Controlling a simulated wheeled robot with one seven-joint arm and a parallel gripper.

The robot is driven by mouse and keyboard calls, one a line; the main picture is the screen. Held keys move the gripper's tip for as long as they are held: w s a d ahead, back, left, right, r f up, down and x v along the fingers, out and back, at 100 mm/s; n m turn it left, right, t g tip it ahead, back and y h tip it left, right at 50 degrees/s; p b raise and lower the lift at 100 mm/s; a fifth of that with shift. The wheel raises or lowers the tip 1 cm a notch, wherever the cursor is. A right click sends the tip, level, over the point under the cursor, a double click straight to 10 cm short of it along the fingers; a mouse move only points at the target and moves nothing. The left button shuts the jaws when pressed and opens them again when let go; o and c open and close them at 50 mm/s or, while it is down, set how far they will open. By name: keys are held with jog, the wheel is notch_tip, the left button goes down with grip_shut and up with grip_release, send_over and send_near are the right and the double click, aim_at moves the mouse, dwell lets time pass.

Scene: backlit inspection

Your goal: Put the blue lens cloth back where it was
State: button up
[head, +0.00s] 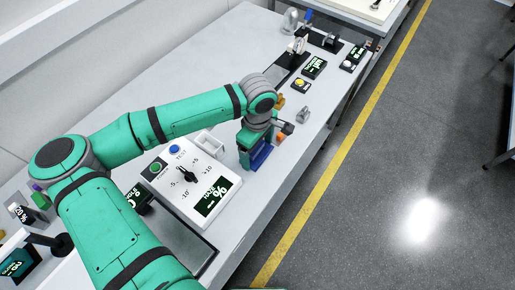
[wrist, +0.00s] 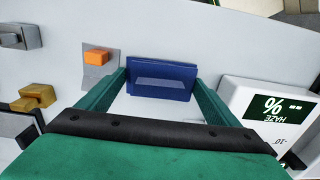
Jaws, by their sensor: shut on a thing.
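The blue lens cloth (wrist: 160,68) shows in the wrist view as a dark blue, flat rectangular piece with a lighter blue panel. It sits between the tips of my gripper (wrist: 159,80), which is shut on it. In the head view, my gripper (head: 257,154) points down at the bench, to the right of the white haze meter, with the blue cloth (head: 262,156) at its fingers. I cannot tell whether the cloth touches the bench top. No marked place for the cloth is clear in these frames.
The white haze meter (head: 193,186) with a dial stands left of my gripper; it also shows in the wrist view (wrist: 265,112). An orange block (wrist: 97,57) on a grey piece is close by. A grey block (head: 303,114) stands near the bench edge. Bare bench (head: 225,237) lies in front.

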aim_at(258, 148)
jog(key=shift+f, duration=0.1)
jog(key=o, duration=1)
notch_tip(258, 148, up, 12)
dwell(0.4)
